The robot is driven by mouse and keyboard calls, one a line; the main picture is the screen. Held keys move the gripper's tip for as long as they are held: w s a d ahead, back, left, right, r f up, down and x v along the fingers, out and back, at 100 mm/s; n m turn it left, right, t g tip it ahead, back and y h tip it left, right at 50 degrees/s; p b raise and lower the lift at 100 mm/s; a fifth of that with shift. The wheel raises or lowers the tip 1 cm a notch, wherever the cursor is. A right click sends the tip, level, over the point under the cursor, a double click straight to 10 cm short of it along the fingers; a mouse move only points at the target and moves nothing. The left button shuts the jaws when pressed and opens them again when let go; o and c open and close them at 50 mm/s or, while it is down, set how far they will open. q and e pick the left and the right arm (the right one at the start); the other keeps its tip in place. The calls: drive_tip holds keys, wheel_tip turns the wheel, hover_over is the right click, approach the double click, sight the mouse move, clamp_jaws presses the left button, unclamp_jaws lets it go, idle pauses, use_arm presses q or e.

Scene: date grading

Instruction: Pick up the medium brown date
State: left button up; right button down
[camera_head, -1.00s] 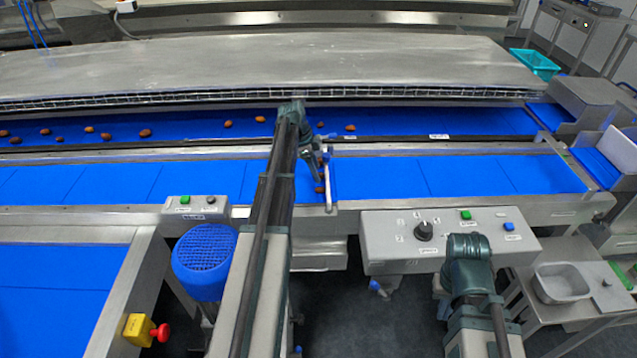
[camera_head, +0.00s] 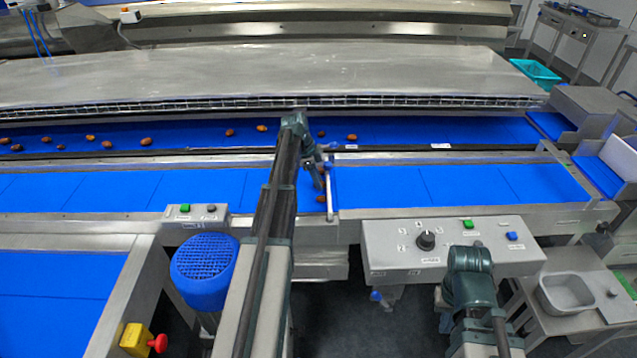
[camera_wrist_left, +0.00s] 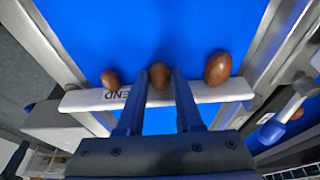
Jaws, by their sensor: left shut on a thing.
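In the left wrist view three brown dates lie in a row along a white bar marked END (camera_wrist_left: 236,90): a small one (camera_wrist_left: 110,79) at the left, a medium one (camera_wrist_left: 159,74) in the middle and a large one (camera_wrist_left: 217,68) at the right. My left gripper (camera_wrist_left: 161,76) has its fingertips on either side of the medium brown date and is shut on it. In the head view my left gripper (camera_head: 317,178) reaches down to the near blue belt (camera_head: 440,184) at the bar (camera_head: 329,192). A date (camera_head: 321,198) shows beside it.
Several more dates lie on the far blue belt (camera_head: 190,136). A metal rail runs between the belts. A control box (camera_head: 455,248) stands in front of the near belt, with a grey tub (camera_head: 566,293) at the right. The near belt right of the bar is clear.

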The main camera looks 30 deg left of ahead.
wheel_tip(320, 180, up, 10)
drive_tip(key=p, duration=0.9)
drive_tip(key=shift+p, duration=0.4)
